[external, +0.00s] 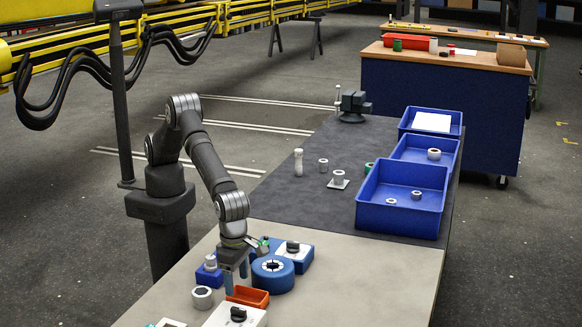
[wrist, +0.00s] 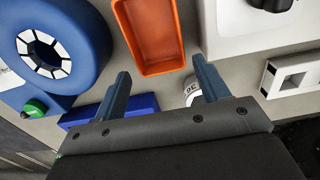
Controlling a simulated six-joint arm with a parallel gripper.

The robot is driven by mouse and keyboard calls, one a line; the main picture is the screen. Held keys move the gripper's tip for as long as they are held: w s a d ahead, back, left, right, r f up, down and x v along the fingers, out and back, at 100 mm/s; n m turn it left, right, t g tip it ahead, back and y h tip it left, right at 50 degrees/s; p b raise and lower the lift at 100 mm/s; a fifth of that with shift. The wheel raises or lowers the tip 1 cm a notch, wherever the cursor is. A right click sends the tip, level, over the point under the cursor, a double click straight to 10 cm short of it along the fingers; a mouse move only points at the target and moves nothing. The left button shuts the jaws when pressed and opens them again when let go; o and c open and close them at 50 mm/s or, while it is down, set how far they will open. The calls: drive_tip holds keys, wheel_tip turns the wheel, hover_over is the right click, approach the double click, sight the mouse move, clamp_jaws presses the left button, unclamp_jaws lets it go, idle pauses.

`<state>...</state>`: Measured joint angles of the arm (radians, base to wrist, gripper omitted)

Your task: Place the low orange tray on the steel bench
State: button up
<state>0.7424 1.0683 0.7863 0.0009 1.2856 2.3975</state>
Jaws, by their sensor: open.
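The low orange tray (external: 248,296) is a small open rectangular box on the light near section (external: 385,275) of the long bench. The bench's far section (external: 290,205) is dark grey; I cannot tell which part is the steel one. My gripper (external: 236,276) points down beside and above the tray, with its fingers apart and nothing between them. In the wrist view the tray (wrist: 152,32) looks empty and lies just beyond the fingertips of my gripper (wrist: 160,67), roughly centred between them. I cannot tell whether a finger touches it.
A blue round part (external: 272,274), a white box with a black knob (external: 236,314), a white ring (external: 202,297) and a small blue block (external: 208,275) crowd the tray. Blue bins (external: 402,198) line the far section's right side. The light section's right part is clear.

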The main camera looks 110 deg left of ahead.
sight(237, 292)
wheel_tip(237, 292, up, 7)
drive_tip(key=shift+r, duration=0.2)
idle(0.3)
wheel_tip(237, 292, down, 12)
drive_tip(key=shift+f, duration=0.15)
wheel_tip(237, 292, up, 2)
drive_tip(key=shift+r, duration=0.9)
